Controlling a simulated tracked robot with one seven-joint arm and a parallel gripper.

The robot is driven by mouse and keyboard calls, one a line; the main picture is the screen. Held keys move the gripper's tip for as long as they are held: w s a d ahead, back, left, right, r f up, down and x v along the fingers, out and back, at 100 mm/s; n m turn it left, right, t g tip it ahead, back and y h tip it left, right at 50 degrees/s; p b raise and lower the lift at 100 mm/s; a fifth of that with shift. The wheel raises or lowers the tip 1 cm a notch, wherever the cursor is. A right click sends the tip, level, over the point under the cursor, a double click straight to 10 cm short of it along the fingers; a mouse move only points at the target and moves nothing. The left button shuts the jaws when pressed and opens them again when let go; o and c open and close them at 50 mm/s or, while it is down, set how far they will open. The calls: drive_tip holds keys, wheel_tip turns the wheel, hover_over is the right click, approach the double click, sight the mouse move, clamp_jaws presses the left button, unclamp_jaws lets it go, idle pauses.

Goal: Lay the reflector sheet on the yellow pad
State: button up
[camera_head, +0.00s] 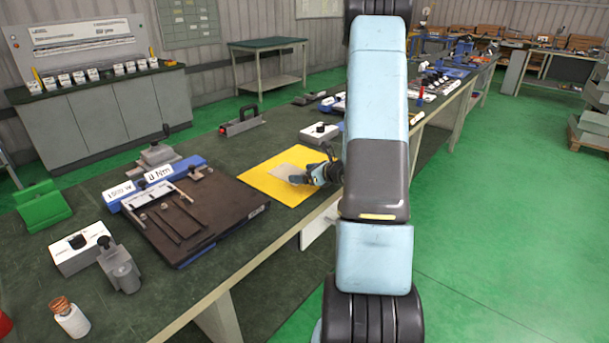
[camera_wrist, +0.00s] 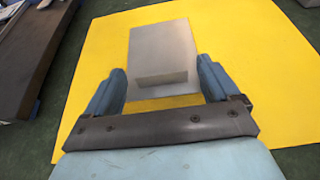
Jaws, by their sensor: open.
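The grey metal reflector sheet (camera_head: 301,157) lies on the yellow pad (camera_head: 262,178) on the bench. In the wrist view the sheet (camera_wrist: 160,48) shows flat over the middle of the pad (camera_wrist: 265,60), with yellow around its visible sides. A raised or darker strip crosses its near part. My gripper (camera_head: 302,179) is low over the pad at the sheet's near end. In the wrist view my gripper (camera_wrist: 160,85) is open, with one blue finger on each side of the sheet's near part. I cannot tell whether the fingers touch the sheet or pad.
A dark board with a metal frame (camera_head: 190,215) lies left of the pad on the green-topped bench. A white block (camera_head: 319,133) stands behind the pad, and a grey tool with a black handle (camera_head: 242,122) stands farther back left.

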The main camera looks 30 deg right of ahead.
drive_tip(key=v, duration=1.2)
drive_tip(key=s+a+r+n+g+y, duration=0.1)
drive_tip(key=s+a+r+n+g, duration=0.15)
drive_tip(key=a+r+n, duration=0.45)
drive_tip(key=s+a+r+n+g+y, duration=0.2)
drive_tip(key=a+r+n+g, duration=0.15)
drive_tip(key=a, duration=0.45)
drive_tip(key=s+a+r+n+g+y, duration=0.1)
drive_tip(key=s+a+r+n+g, duration=0.2)
drive_tip(key=a+n, duration=0.4)
drive_tip(key=s+a+r+n+t+h, duration=0.2)
drive_tip(key=s+a+r+n+h, duration=0.2)
drive_tip(key=s+r+n+h, duration=0.4)
drive_tip(key=s+r+n, duration=0.3)
drive_tip(key=s+n, duration=0.3)
drive_tip(key=shift+s+h, duration=0.3)
drive_tip(key=shift+s, duration=0.05)
